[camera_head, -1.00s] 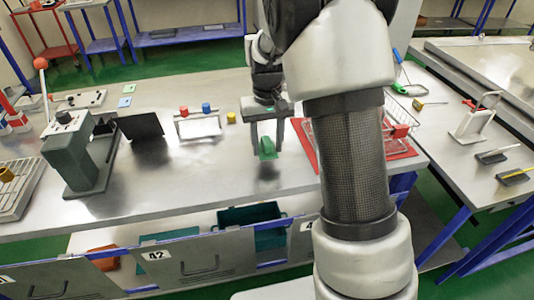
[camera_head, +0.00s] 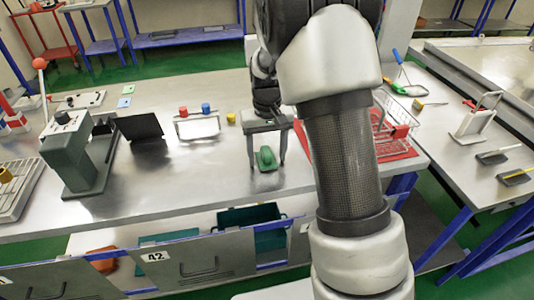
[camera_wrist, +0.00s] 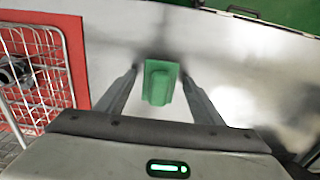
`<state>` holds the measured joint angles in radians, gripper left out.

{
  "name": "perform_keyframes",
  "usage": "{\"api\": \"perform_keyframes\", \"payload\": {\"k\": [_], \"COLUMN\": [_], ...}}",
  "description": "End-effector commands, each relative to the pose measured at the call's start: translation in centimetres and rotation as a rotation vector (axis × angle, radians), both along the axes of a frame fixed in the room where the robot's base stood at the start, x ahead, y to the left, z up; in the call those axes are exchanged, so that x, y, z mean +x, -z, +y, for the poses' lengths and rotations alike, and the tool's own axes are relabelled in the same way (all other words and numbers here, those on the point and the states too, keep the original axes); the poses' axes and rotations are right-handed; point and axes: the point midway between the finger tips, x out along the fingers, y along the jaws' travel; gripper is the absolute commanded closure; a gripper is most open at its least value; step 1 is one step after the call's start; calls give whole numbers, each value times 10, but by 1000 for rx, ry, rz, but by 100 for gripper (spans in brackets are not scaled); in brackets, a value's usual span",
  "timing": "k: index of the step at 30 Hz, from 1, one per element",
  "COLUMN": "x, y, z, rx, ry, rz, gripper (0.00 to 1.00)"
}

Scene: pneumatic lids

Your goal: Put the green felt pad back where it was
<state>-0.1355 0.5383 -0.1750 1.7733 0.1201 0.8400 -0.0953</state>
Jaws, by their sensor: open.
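The green felt pad (camera_head: 265,158) is a small green block with a raised middle. It lies on the steel table top, left of the red mat. My gripper (camera_head: 266,161) is above it, pointing down, with its fingers spread on either side of it. In the wrist view the pad (camera_wrist: 160,82) sits between the open fingers, with clear gaps on both sides. Nothing is held. I cannot tell the exact height of the fingertips above the table.
A wire basket (camera_wrist: 38,70) stands on the red mat (camera_head: 400,151) to the right. A rack with red and blue knobs (camera_head: 197,125), a yellow piece (camera_head: 231,118) and a dark panel (camera_head: 140,126) stand to the left. The table front is clear.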

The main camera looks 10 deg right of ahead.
Motion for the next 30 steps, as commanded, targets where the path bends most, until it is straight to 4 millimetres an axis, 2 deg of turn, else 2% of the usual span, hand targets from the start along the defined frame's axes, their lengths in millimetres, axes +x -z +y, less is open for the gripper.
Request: {"api": "perform_keyframes", "payload": {"k": [5,18,24,27,30], "x": [1,1,0,-8,-29], "y": [-13,-101,-121,-135,-160], "z": [0,0,0,0,-1], "rx": [1,1,1,6,19], "ry": [0,0,0,2,6], "rz": [-3,-4,-3,-21,-67], "gripper": [39,39,39,39,39]}}
